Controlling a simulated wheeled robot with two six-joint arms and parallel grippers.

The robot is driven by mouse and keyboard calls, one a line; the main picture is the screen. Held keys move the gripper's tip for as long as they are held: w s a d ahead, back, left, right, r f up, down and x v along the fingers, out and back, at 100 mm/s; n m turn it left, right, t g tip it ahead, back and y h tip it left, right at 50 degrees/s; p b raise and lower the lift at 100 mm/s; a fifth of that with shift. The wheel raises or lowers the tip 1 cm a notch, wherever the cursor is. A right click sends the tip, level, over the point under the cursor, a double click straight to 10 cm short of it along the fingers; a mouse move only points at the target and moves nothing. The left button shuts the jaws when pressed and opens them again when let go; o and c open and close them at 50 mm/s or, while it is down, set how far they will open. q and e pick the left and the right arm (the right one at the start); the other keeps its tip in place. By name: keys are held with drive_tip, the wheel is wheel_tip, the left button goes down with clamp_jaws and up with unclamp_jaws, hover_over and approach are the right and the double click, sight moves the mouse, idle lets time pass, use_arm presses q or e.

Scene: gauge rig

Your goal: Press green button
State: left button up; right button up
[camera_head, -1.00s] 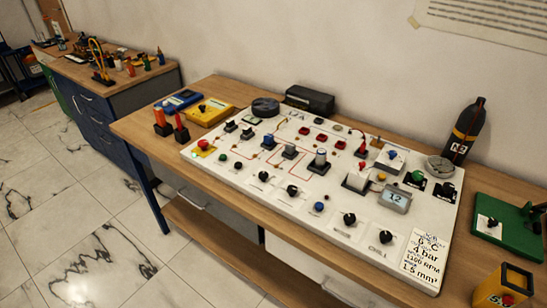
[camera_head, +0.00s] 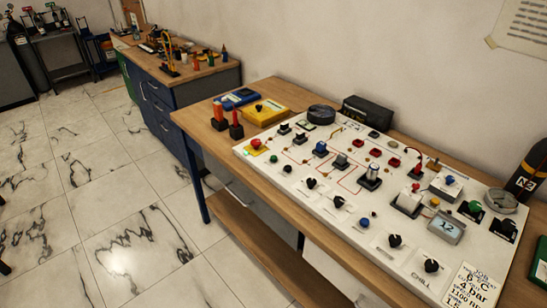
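The white gauge panel (camera_head: 300,205) lies on the wooden workbench, covered with knobs, switches and buttons. A small round green button (camera_head: 274,160) sits near the panel's left edge, beside a small bright green light (camera_head: 261,157). A red button on a yellow base (camera_head: 255,145) is just behind them. A dark round button (camera_head: 288,171) is to the right of the green one. Another green part (camera_head: 474,206) is at the panel's right side; its kind is hard to tell. Neither of my grippers is in view.
The workbench (camera_head: 190,118) carries orange and red-handled tools (camera_head: 236,125), a yellow meter (camera_head: 265,110), a black box (camera_head: 367,113) and a dark N2 bottle (camera_head: 530,175). A second blue bench (camera_head: 185,95) stands behind left. The tiled floor (camera_head: 120,220) at left is clear.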

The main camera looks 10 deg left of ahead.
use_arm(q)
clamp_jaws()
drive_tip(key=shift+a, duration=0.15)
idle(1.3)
